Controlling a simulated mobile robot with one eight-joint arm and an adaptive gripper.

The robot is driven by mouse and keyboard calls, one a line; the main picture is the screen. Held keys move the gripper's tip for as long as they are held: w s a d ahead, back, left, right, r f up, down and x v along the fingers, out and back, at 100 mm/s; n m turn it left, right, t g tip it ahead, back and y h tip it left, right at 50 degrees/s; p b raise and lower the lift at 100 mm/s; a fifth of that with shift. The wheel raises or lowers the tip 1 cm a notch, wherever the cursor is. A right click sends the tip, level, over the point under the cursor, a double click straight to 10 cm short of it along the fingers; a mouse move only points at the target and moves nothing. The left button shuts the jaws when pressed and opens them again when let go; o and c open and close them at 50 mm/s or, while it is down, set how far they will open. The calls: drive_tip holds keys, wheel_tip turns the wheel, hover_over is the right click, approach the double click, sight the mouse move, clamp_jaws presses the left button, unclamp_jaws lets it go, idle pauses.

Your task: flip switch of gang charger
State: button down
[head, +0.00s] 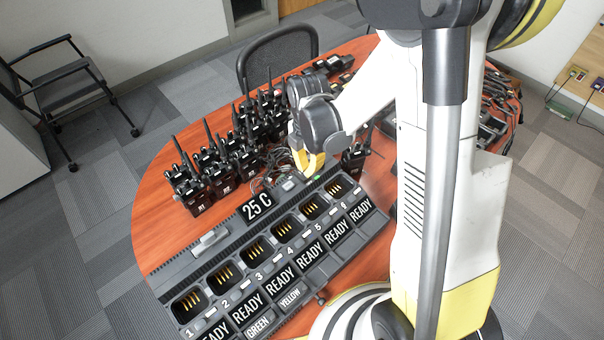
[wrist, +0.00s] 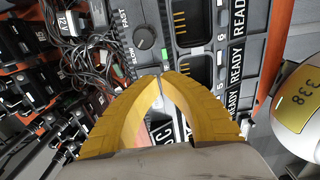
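The gang charger (head: 215,262) is a long dark grey unit on the table, with a row of empty bays, READY labels and a "25 C" display (head: 257,207). My gripper (head: 311,170) is over the charger's far edge, near its control end. In the wrist view, my yellow fingers (wrist: 160,76) meet at the tips with nothing seen between them. Just beyond the tips is a round dark knob (wrist: 144,38) marked SLOW and FAST. A small green patch lies right of the knob. The fingers cover part of the panel, and I cannot clearly make out the switch.
Several handheld radios (head: 203,180) with upright antennas stand left of the charger. Loose cables (wrist: 88,55) lie beside the control panel. A single radio (head: 355,160) stands right of my gripper. More items crowd the table's (head: 152,232) far right. A chair (head: 277,55) is behind the table.

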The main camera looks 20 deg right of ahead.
sight(310, 187)
drive_tip(key=shift+f+b, duration=0.75)
drive_tip(key=shift+f, duration=0.1)
drive_tip(key=shift+s+d+f+b, duration=0.15)
drive_tip(key=shift+s+f+b, duration=1.05)
drive_tip(key=shift+b, duration=0.55)
idle(0.7)
drive_tip(key=shift+w, duration=0.15)
wheel_tip(310, 187, up, 2)
drive_tip(key=shift+w+r+p, duration=0.15)
drive_tip(key=shift+r+p, duration=0.05)
drive_tip(key=shift+p, duration=0.9)
drive_tip(key=shift+w+r+p, duration=1.15)
drive_tip(key=shift+r+p, duration=0.05)
drive_tip(key=shift+w+a+r, duration=0.1)
drive_tip(key=shift+a+r, duration=0.1)
drive_tip(key=shift+r, duration=0.15)
drive_tip(key=shift+r+p, duration=0.35)
drive_tip(key=shift+p, duration=0.1)
drive_tip(key=shift+s, duration=0.25)
